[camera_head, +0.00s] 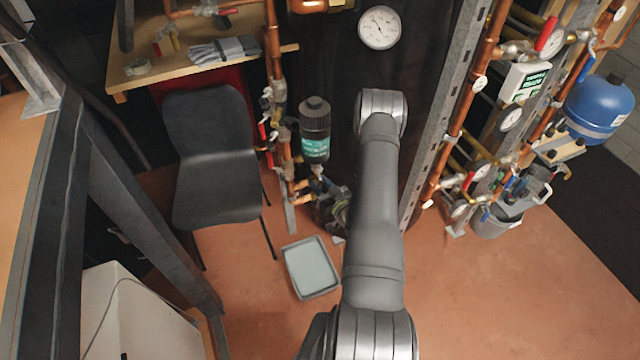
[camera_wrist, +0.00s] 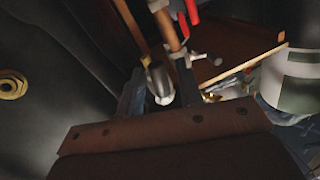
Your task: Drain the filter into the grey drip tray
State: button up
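The filter (camera_head: 314,130) is a dark upright canister with a teal label, mounted on the copper pipework in the head view. The grey drip tray (camera_head: 334,293) lies on the floor below it and a little forward. Its inside looks pale and flat; I cannot tell whether it holds water. My gripper (camera_head: 336,207) is low beside the filter's lower fittings, partly hidden by my arm. In the wrist view my gripper (camera_wrist: 160,88) has its two dark fingers apart, with a silver fitting (camera_wrist: 160,80) between them. I cannot tell whether both fingers touch it.
A black chair (camera_head: 215,150) stands left of the filter. A dark tank with a round gauge (camera_head: 380,27) is behind my arm. Copper pipes, valves and a blue vessel (camera_head: 598,108) fill the right. Floor around the tray is clear.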

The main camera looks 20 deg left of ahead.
jog(key=shift+a, duration=0.1)
grip_shut()
dwell(0.3)
jog(key=m, duration=0.2)
jog(key=shift+s+a+r+m, duration=0.15)
jog(key=shift+s+a+m, duration=0.15)
jog(key=shift+a+m, duration=0.1)
jog(key=shift+s+a+r+m+t, duration=0.3)
jog(key=shift+r+m+t, duration=0.35)
jog(key=shift+m, duration=1.85)
jog(key=shift+s+a+r+m+t, duration=0.25)
jog(key=shift+r+m+t, duration=0.35)
jog(key=shift+m, duration=1.9)
jog(key=shift+s+a+r+m+t, duration=0.3)
jog(key=shift+r+m+t, duration=0.35)
jog(key=shift+m, duration=1.85)
jog(key=shift+d, duration=0.1)
